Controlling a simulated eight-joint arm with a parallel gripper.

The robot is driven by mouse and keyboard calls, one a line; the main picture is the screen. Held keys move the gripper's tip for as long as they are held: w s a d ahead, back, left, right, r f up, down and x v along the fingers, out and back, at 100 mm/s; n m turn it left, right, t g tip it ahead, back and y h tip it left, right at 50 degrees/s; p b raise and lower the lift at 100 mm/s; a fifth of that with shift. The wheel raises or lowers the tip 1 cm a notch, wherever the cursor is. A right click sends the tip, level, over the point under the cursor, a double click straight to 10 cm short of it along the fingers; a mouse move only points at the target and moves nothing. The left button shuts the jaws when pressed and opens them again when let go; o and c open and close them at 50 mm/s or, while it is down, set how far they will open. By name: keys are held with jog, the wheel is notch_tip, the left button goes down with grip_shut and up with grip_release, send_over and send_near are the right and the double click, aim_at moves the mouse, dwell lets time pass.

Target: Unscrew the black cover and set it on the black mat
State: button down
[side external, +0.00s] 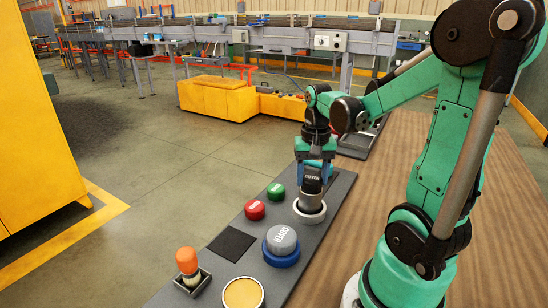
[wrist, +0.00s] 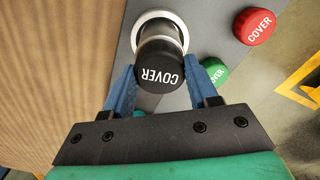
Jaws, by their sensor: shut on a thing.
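The black cover (wrist: 162,68), lettered COVER, sits on a pale round base (wrist: 158,24) in the wrist view. In the side view the black cover (side external: 312,181) stands upright over its light ring (side external: 309,212) on the grey panel. My gripper (wrist: 161,78) has its blue fingers on both sides of the cover, shut on it. In the side view my gripper (side external: 315,165) is directly above and around the cover's top. The black mat (side external: 231,244) lies flat and empty on the panel, nearer the camera and to the left.
On the grey panel (side external: 225,274) stand a red cover (side external: 255,210), a green cover (side external: 276,191), a grey cover on a blue base (side external: 282,242), an orange knob (side external: 187,262) in a square holder and a yellow disc (side external: 243,294).

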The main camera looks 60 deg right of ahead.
jog(key=shift+n, duration=1.1)
jog(key=n, duration=0.2)
jog(key=shift+n, duration=0.4)
jog(key=n, duration=0.4)
jog(key=shift+n, duration=0.4)
jog(key=shift+c, duration=0.8)
grip_release()
jog(key=shift+c, duration=0.6)
